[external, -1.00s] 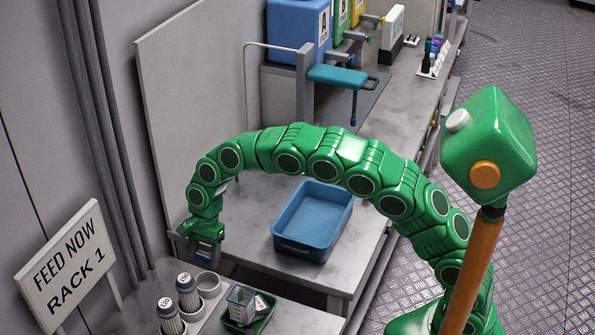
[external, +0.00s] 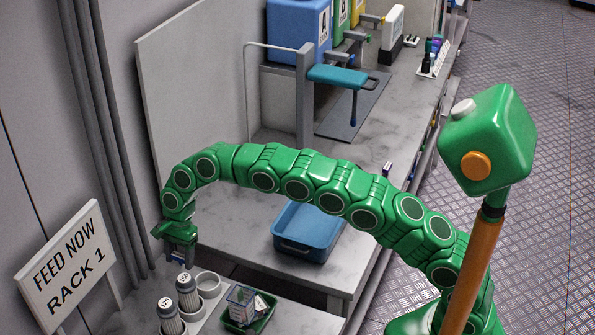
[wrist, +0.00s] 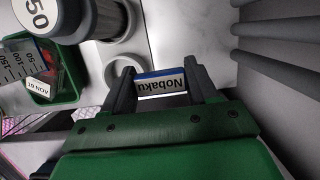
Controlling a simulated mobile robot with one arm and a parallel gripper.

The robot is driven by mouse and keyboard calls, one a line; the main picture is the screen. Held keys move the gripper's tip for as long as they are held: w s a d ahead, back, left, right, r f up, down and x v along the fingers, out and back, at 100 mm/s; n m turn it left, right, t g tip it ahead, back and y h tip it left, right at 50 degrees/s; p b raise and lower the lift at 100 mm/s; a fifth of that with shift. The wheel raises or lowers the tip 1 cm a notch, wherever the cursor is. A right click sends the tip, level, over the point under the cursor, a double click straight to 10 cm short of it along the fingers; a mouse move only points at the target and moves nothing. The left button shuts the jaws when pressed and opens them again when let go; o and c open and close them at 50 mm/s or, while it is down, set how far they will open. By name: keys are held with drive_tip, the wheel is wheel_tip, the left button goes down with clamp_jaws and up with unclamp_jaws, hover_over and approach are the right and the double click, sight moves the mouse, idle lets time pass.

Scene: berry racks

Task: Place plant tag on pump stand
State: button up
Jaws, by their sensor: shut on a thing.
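The plant tag (wrist: 160,84), a small white label with a blue edge reading "Nobaku", is held between the fingers of my gripper (wrist: 157,72). It appears upside down in the wrist view. In the external view my gripper (external: 180,255) hangs at the left, above the rear of the low front bench, beyond the bottles; the tag is too small to make out there. No thing is labelled as the pump stand. A grey stand with a teal arm (external: 338,77) stands on the long bench at the back, far from my gripper; I cannot tell if it is the pump stand.
White-capped bottles (external: 187,292) and an empty round holder (external: 208,283) stand close to my gripper. A green tray (external: 262,318) holds a measuring cup. A blue tub (external: 303,250) sits under my arm. A "FEED NOW RACK 1" sign (external: 66,262) stands at left.

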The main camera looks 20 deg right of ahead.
hover_over(171, 281)
drive_tip(key=d, duration=0.1)
drive_tip(key=shift+w+d+f, duration=0.1)
drive_tip(key=shift+w+f, duration=0.05)
drive_tip(key=shift+f, duration=1.3)
drive_tip(key=shift+w+f, duration=0.1)
drive_tip(key=shift+f, duration=1.35)
drive_tip(key=shift+w+a+f, duration=0.15)
drive_tip(key=shift+a+f, duration=0.05)
drive_tip(key=shift+f, duration=1.6)
drive_tip(key=shift+f, duration=0.1)
drive_tip(key=o, duration=1.1)
